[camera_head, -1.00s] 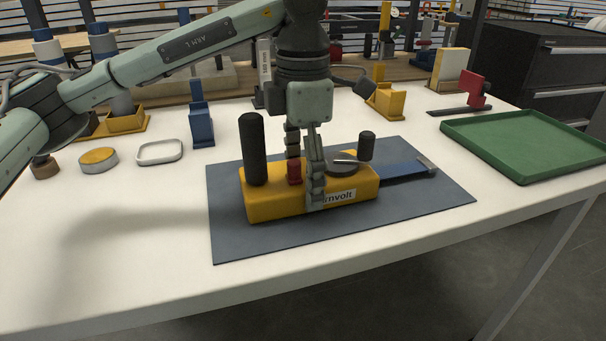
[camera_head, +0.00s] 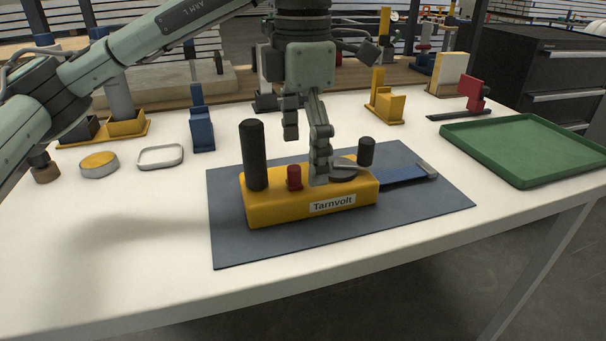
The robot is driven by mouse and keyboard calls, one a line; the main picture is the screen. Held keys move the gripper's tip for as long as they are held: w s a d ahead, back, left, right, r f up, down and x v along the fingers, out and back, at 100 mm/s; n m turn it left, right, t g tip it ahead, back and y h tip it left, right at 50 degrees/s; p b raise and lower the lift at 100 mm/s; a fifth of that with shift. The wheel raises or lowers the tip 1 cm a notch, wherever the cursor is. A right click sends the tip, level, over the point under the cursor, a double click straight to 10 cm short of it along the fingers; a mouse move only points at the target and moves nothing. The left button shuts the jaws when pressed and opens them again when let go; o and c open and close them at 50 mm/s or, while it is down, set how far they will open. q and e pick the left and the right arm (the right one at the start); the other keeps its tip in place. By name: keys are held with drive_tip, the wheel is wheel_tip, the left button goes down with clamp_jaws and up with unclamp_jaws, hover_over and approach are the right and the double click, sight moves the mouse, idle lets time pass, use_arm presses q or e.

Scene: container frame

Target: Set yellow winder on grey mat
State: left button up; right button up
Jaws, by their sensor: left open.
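The yellow winder (camera_head: 278,206) rests on the grey mat (camera_head: 235,245). It carries a tall black post, a red knob (camera_head: 294,178), a round grey disc, a short black knob (camera_head: 366,151) and a label reading Tarnvolt. A blue strip with a grey end (camera_head: 405,174) lies at its right side on the mat. My left gripper (camera_head: 305,158) points down over the winder, its fingers spread apart with nothing between them. One finger is in front of the disc; I cannot tell whether it touches. My right gripper is not in view.
A green tray (camera_head: 480,151) stands at the right of the white table. A red and black stand (camera_head: 470,93), a yellow holder (camera_head: 385,104) and a blue holder (camera_head: 201,125) stand behind the mat. A round tin (camera_head: 98,166) and a grey ring (camera_head: 160,164) lie at left. The front of the table is clear.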

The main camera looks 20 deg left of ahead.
sight(303, 178)
use_arm(q)
wheel_tip(303, 178, up, 7)
drive_tip(key=shift+r+p, duration=0.15)
drive_tip(key=shift+p, duration=0.3)
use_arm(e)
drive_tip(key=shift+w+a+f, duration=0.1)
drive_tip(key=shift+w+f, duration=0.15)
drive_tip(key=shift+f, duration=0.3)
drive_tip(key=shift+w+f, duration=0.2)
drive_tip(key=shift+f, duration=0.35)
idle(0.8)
